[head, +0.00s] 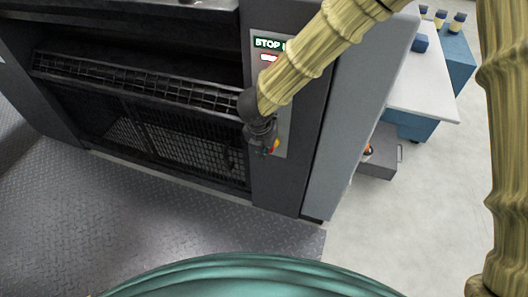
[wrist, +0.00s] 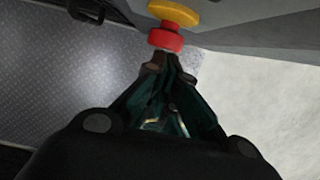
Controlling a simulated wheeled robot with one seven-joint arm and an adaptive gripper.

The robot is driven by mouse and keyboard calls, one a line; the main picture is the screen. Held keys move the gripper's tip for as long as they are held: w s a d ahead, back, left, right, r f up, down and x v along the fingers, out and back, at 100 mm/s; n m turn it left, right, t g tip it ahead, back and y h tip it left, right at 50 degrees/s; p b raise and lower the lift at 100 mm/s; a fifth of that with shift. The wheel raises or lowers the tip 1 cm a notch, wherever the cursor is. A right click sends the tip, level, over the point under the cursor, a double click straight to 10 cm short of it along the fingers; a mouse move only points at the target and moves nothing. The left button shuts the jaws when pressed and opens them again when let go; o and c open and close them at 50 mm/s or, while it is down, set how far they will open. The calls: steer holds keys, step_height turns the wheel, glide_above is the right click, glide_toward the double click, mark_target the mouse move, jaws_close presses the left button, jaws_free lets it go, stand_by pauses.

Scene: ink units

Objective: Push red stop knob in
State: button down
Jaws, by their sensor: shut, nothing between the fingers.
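The red stop knob (wrist: 166,40) stands out from a yellow base (wrist: 174,13) in the wrist view, at the top middle. My gripper (wrist: 170,56) is shut and empty, and its fingertips are right at the knob's face. I cannot tell whether they touch it. In the head view the knob (head: 276,144) is a small red and yellow spot on the panel, partly hidden by my gripper (head: 268,150).
The dark machine (head: 140,95) with a mesh guard fills the left. A tread-plate floor (head: 150,215) lies before it. A white-topped table (head: 425,85) and a grey box (head: 378,165) stand at the right. The pale floor (head: 390,230) is clear.

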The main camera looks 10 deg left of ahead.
steer(key=v, duration=0.9)
steer(key=shift+s+r, duration=0.2)
steer(key=shift+r, duration=0.15)
steer(key=d+f+n+h, duration=0.1)
steer(key=d+f+n, duration=0.9)
steer(key=d+f, duration=0.3)
steer(key=s+d+f+n, duration=1.5)
steer(key=d+f+n, duration=0.1)
steer(key=f+n, duration=0.2)
steer(key=s+d+f+n+g+y, duration=0.1)
steer(key=s+d+n, duration=0.2)
steer(key=s+n, duration=0.25)
steer(key=s+d+f+n+g+y, duration=0.1)
steer(key=s+d+n+g, duration=0.2)
steer(key=s, duration=0.4)
step_height(320, 180, up, 20)
steer(key=t+p, duration=0.1)
steer(key=p, duration=2)
steer(key=shift+r+h, duration=0.25)
steer(key=shift+h, duration=0.05)
steer(key=shift+n, duration=0.25)
